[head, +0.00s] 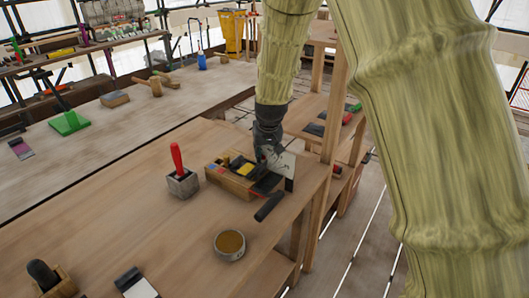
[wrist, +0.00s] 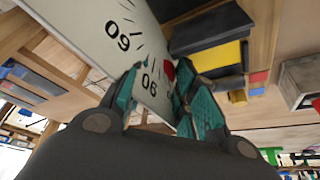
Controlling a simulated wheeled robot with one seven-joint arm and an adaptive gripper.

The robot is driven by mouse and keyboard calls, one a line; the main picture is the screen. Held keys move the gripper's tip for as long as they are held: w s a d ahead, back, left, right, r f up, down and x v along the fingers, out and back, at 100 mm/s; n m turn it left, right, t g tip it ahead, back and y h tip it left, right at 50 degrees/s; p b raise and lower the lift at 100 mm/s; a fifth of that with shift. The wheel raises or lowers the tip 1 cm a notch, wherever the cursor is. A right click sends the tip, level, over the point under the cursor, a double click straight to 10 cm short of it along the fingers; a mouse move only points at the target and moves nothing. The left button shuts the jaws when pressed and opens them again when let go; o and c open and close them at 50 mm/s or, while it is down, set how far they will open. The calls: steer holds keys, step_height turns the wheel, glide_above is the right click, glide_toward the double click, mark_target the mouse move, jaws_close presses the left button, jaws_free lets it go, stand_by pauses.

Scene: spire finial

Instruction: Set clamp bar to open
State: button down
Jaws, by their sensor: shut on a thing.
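My gripper (head: 268,155) reaches down at the right end of a wooden box-like fixture on the near bench. In the wrist view my gripper (wrist: 160,88) has its teal-padded fingers closed in around a white plate with dial marks and numbers (wrist: 118,38). The plate also shows beside the gripper in the head view (head: 288,165). A small red part (wrist: 169,71) shows by the fingertips. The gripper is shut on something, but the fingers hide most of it. I cannot clearly tell the clamp bar or its setting.
The fixture (head: 216,177) has black and yellow parts. A dark handle (head: 268,207) lies near the bench edge. A red-handled tool in a grey block (head: 181,180), a round tin (head: 229,245) and a black-and-white piece (head: 135,284) stand on the bench. Wooden posts rise close behind on the right.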

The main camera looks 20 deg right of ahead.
steer(key=w+d, duration=0.1)
steer(key=d, duration=0.1)
steer(key=w+d+p, duration=0.1)
steer(key=w+d, duration=0.1)
steer(key=w+d+p, duration=0.1)
steer(key=w+d, duration=0.1)
steer(key=shift+w+d, duration=0.2)
steer(key=shift+d, duration=0.2)
steer(key=shift+d+r, duration=0.1)
steer(key=shift+r, duration=0.05)
steer(key=shift+w, duration=0.1)
steer(key=c, duration=1.4)
jaws_free()
steer(key=shift+o, duration=1.3)
steer(key=shift+d, duration=0.15)
steer(key=shift+a, duration=0.2)
steer(key=v, duration=1.1)
steer(key=shift+s+r, duration=0.25)
steer(key=shift+r, duration=0.1)
steer(key=shift+d, duration=0.15)
